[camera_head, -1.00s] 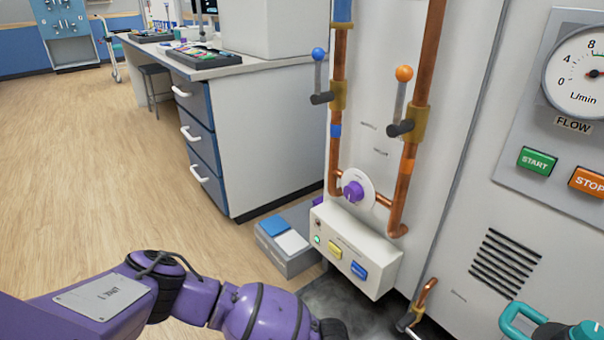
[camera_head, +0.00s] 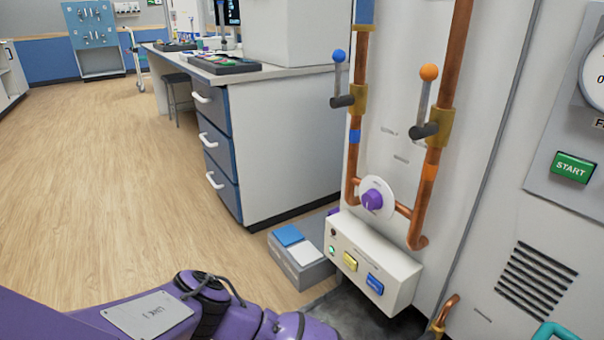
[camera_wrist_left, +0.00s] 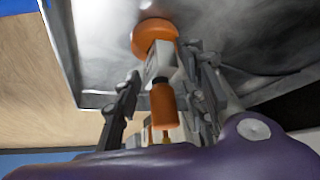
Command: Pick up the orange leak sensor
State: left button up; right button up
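In the left wrist view an orange and grey-white item, apparently the leak sensor (camera_wrist_left: 163,103), has an orange disc at its far end and an orange cylinder nearer me. The disc appears to be against a shiny metal pan (camera_wrist_left: 240,35). My left gripper (camera_wrist_left: 160,85) is open, with one finger on each side of the item. A gap shows between the left-hand finger and the item; contact on the right-hand side is unclear. In the head view my purple left arm runs off the bottom edge, so its gripper and the sensor are hidden there.
A white control box (camera_head: 375,262) with coloured buttons and copper pipes (camera_head: 430,180) stand beside the dark pan (camera_head: 365,318). A grey box (camera_head: 300,258) with blue and white tops sits on the floor. A drawer cabinet (camera_head: 285,155) stands behind. The left floor is clear.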

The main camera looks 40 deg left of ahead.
pick_arm(q)
jog(key=shift+w+d+r, duration=0.1)
jog(key=shift+w, duration=0.05)
grip_shut()
